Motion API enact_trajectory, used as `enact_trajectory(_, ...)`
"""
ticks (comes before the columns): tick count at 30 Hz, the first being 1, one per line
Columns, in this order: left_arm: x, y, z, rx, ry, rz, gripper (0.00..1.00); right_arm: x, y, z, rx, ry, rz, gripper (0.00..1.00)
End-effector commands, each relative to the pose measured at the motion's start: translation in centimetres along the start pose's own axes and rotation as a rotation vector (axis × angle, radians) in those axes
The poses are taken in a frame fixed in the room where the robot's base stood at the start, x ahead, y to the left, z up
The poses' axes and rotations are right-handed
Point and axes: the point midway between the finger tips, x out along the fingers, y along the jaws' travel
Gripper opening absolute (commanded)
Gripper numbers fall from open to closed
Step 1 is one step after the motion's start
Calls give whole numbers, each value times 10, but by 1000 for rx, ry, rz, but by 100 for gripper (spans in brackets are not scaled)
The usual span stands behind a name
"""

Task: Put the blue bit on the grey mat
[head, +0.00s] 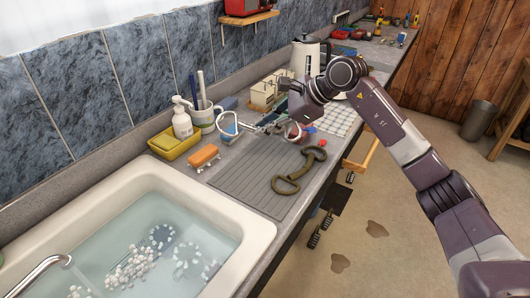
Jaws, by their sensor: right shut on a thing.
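The blue bit (229,124) has a ring with blue on it at its left end and metal links running right to a second ring under my right gripper. My right gripper (291,107) is shut on the bit near that right end, partly hiding it. The bit appears over the far edge of the grey mat (237,186); I cannot tell whether it touches the mat. The ridged mat lies on the counter beside the sink. An olive-brown bit (287,186) with two rings lies across the mat's right side. My left gripper is out of view.
The sink (256,225) holds water, white foam and ring shapes. An orange brush (204,156), yellow caddy (174,142), soap bottle (182,122) and mug (202,120) stand left of the mat. A kettle (305,57) and checked cloth (340,119) are farther back. The mat's near left is bare.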

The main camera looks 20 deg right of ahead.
Motion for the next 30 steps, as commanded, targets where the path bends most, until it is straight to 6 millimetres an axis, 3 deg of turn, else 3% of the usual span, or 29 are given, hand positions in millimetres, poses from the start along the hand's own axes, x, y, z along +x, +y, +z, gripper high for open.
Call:
enact_trajectory(6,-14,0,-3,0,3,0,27,31,17,-26,2,-3,1,0)
enact_trajectory(20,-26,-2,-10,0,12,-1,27,66,35,-56,3,-4,0,0)
enact_trajectory(30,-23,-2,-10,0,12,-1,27,70,36,-61,-1,-3,-3,0)
